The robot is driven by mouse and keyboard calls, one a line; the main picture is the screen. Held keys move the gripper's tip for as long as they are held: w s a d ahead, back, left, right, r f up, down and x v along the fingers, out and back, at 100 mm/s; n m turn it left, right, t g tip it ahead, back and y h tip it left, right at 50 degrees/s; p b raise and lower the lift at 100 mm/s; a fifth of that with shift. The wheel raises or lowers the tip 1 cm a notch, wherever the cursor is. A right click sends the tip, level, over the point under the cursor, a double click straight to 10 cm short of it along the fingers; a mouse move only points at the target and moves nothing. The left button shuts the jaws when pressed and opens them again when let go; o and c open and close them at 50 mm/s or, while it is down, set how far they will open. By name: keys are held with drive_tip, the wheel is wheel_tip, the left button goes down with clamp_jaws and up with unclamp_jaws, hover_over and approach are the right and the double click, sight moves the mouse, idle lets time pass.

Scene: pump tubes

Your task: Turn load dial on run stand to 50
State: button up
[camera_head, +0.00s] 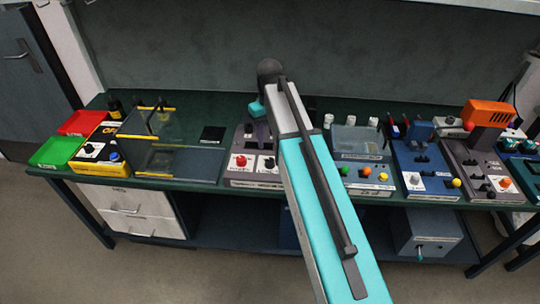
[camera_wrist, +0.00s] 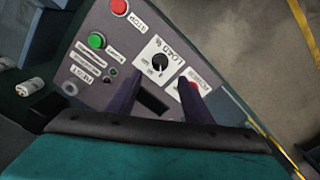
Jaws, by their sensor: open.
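The load dial (camera_wrist: 159,63) is a black knob on a white square plate, labelled LOAD, in the wrist view. Its exact setting is too small to read. My gripper (camera_wrist: 161,81) is open and empty, with its two dark fingers spread and pointing toward the dial; the tips appear just short of it in the picture. I cannot tell how high they are above the panel. In the head view the grey run stand (camera_head: 233,179) is at the middle of the bench, with the white dial plate (camera_head: 266,164) on its front. My arm hides its right part.
On the stand's panel are a green button (camera_wrist: 97,40) and a red button (camera_wrist: 119,7). Another red control (camera_wrist: 194,84) is partly behind the right finger. A clear-walled station (camera_head: 165,150) stands left, and a blue station (camera_head: 418,172) stands right.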

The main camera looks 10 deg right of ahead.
sight(270, 160)
drive_tip(key=shift+f+p, duration=1.25)
drive_tip(key=shift+f, duration=3.45)
drive_tip(key=c, duration=1.1)
drive_tip(key=shift+o, duration=0.2)
